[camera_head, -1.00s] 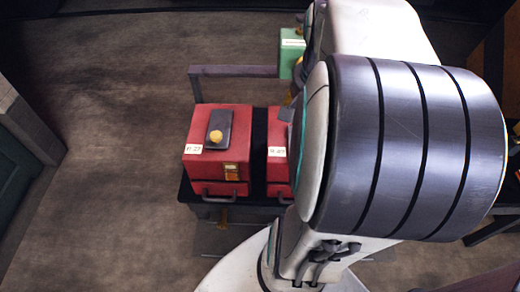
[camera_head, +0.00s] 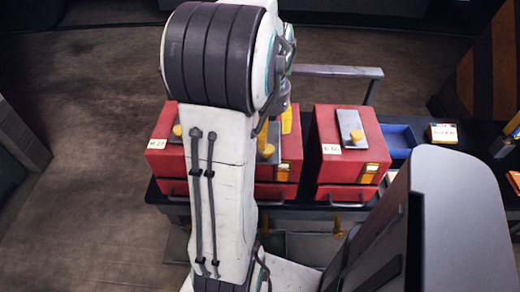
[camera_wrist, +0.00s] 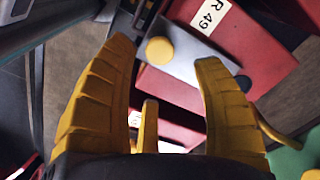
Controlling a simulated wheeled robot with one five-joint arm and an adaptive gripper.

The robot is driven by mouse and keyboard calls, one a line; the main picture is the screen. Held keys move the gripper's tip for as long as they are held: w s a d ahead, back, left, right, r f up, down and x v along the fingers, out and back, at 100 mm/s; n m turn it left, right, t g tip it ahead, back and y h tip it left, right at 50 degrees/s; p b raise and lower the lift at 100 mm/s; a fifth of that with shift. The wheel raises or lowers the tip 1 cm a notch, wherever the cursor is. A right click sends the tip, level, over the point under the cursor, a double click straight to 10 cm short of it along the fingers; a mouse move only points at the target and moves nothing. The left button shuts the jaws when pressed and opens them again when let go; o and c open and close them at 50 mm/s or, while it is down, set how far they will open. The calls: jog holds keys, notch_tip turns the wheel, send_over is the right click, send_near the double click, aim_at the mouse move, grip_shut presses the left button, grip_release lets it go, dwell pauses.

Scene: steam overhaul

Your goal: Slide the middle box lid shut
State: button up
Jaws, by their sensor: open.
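The middle red box (camera_head: 287,152) is partly covered by my arm in the head view. Its grey top plate with a yellow knob (camera_head: 266,151) shows beside the arm. In the wrist view a red box (camera_wrist: 262,40) with the label R 49 has a grey plate (camera_wrist: 185,42) bearing a round yellow knob (camera_wrist: 159,50). My gripper (camera_wrist: 165,55) is open, and its yellow fingers appear on either side of that knob. I cannot tell whether they are level with it or above it. How far the lid stands open is not clear.
A red box labelled R 27 (camera_head: 170,160) stands to the left, and another red box (camera_head: 347,150) to the right. A blue tray (camera_head: 398,138) lies farther right. A grey rail (camera_head: 335,71) runs behind the boxes. In the wrist view something green (camera_wrist: 290,160) is at lower right.

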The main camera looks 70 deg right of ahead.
aim_at(267, 149)
jog(key=shift+f+b, duration=0.4)
jog(key=shift+f, duration=2.75)
jog(key=shift+c, duration=0.2)
